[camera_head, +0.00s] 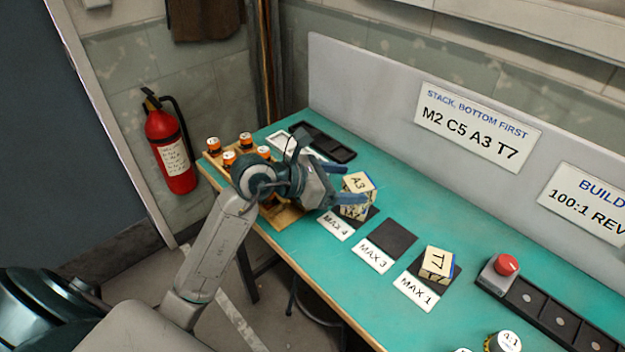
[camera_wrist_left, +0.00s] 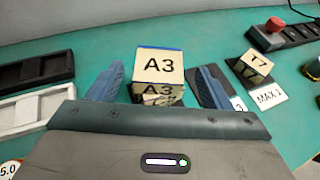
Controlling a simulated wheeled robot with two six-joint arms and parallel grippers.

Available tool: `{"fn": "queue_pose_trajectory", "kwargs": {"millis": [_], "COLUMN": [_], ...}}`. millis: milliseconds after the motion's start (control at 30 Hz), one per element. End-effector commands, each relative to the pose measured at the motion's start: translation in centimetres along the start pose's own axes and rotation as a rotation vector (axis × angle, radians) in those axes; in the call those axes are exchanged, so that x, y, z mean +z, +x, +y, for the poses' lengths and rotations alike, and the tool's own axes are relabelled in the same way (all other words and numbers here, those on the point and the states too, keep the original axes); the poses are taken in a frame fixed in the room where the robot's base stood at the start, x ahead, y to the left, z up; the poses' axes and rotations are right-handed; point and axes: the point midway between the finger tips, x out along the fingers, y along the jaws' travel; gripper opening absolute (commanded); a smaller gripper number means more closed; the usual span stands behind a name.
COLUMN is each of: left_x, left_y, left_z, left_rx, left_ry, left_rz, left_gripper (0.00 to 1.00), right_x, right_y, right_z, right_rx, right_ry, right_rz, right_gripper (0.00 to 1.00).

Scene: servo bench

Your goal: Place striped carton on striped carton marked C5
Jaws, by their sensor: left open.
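The carton marked A3 (camera_head: 358,184) sits on top of a stack on the dark pad behind the MAX 4 label. Part of the stack shows below it, but no C5 mark is readable. My left gripper (camera_head: 343,184) is open at the stack. In the left wrist view the A3 carton (camera_wrist_left: 159,66) stands between the two open fingers (camera_wrist_left: 159,84), with a gap on each side. The carton marked T7 (camera_head: 437,264) lies on the MAX 1 pad; it also shows in the left wrist view (camera_wrist_left: 257,62). My right gripper is out of view.
The MAX 3 pad (camera_head: 392,238) is empty. A black tray (camera_head: 325,142) lies behind my left gripper, and a wooden rack (camera_head: 214,161) with orange-topped cylinders stands at the left end. A red button (camera_head: 506,265) is at the right.

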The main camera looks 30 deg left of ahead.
Motion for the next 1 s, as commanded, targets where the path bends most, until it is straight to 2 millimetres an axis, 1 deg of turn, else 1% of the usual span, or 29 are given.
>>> {"fn": "queue_pose_trajectory", "kwargs": {"millis": [33,100,500,600,800,1000], "left_x": [-0.2,-0.2,-0.1,-0.2,-0.1,-0.1], "left_y": [-0.7,-1.6,-5.9,-6.7,-8.0,-8.7], "left_z": [0.1,0.2,0.0,0.2,0.1,0.0], "left_rx": [0.004,0.004,0.001,0.005,0.004,0.000], "left_ry": [0.006,0.006,0.004,0.004,0.004,0.000], "left_rz": [0.002,0.003,0.003,0.004,0.002,0.000], "left_gripper": [0.72,0.72,0.72,0.72,0.72,0.72], "right_x": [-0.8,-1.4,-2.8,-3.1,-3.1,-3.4], "right_y": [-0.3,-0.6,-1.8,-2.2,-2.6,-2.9], "right_z": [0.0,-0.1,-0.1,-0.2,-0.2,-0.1], "right_rx": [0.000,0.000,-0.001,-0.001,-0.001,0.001], "right_ry": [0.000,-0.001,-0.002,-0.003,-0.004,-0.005], "right_rz": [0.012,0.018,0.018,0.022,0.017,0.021], "right_gripper": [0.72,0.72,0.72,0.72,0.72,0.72]}}
